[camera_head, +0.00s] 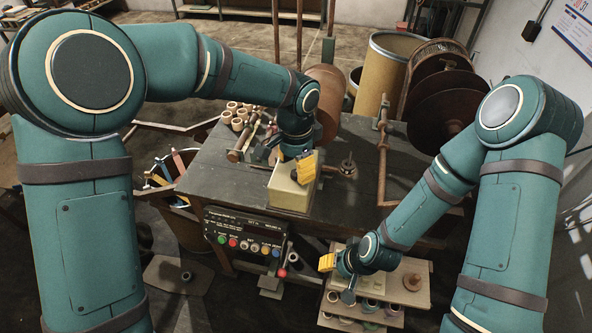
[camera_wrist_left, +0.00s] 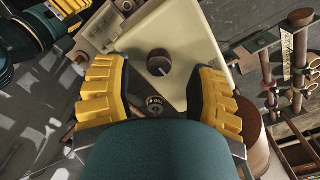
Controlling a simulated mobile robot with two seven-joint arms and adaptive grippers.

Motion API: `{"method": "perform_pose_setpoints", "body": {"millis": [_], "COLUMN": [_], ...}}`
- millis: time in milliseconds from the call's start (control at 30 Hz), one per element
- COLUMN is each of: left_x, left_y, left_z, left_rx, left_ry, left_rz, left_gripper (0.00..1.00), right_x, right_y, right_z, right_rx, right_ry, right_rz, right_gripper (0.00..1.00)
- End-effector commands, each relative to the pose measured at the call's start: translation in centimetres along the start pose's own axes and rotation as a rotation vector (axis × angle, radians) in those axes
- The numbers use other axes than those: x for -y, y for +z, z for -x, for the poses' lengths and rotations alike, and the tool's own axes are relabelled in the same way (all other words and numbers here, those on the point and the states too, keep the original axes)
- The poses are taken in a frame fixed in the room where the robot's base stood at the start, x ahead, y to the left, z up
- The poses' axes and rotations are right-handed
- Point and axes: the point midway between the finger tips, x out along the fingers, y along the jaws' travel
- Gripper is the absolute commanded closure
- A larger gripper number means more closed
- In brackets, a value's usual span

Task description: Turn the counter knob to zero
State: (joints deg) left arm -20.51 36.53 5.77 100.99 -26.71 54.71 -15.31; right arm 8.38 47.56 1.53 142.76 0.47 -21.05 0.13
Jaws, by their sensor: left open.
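A cream counter box (camera_head: 288,196) sits on the dark workbench, and its pale face (camera_wrist_left: 190,50) fills the upper middle of the left wrist view. A short dark round knob (camera_wrist_left: 158,63) with a light mark stands out from that face. My left gripper (camera_head: 303,168) is at the top of the box. In the left wrist view its yellow fingers (camera_wrist_left: 163,100) are spread wide on either side of the knob, apart from it.
A control panel (camera_head: 243,236) with coloured buttons hangs on the bench front. The workbench (camera_head: 215,165) carries several small rolls (camera_head: 238,122) at the back left. A small shelf (camera_head: 408,285) stands at the front right. A rusty post (camera_head: 383,160) rises right of the box.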

Motion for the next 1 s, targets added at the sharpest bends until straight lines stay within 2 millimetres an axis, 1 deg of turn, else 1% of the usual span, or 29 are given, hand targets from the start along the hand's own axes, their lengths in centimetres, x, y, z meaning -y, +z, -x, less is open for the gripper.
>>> {"method": "perform_pose_setpoints", "body": {"millis": [33,100,300,400,500,667,1000], "left_x": [0.0,0.0,-0.1,0.0,0.0,-0.1,-0.1], "left_y": [0.0,-0.1,-0.1,-0.1,0.0,0.0,0.0], "left_z": [1.1,2.6,6.5,8.1,9.1,9.8,9.8], "left_rx": [-0.004,-0.005,-0.004,-0.002,-0.001,0.0,0.0], "left_ry": [-0.002,-0.002,0.0,0.0,0.0,0.001,0.002], "left_rz": [0.001,0.001,0.0,0.0,-0.001,-0.002,-0.002], "left_gripper": [0.43,0.43,0.43,0.43,0.43,0.43,0.43], "right_x": [0.0,0.0,0.0,0.0,0.0,0.0,0.0], "right_y": [0.0,0.0,0.0,0.0,0.0,0.0,0.0], "right_z": [0.0,0.0,0.0,0.0,0.0,0.0,0.0], "right_rx": [0.0,0.0,0.0,0.0,0.0,0.0,0.0], "right_ry": [0.0,0.0,0.0,0.0,0.0,0.0,0.0], "right_rz": [0.0,0.0,0.0,0.0,0.0,0.0,0.0], "right_gripper": [0.53,0.53,0.53,0.53,0.53,0.53,0.53]}}
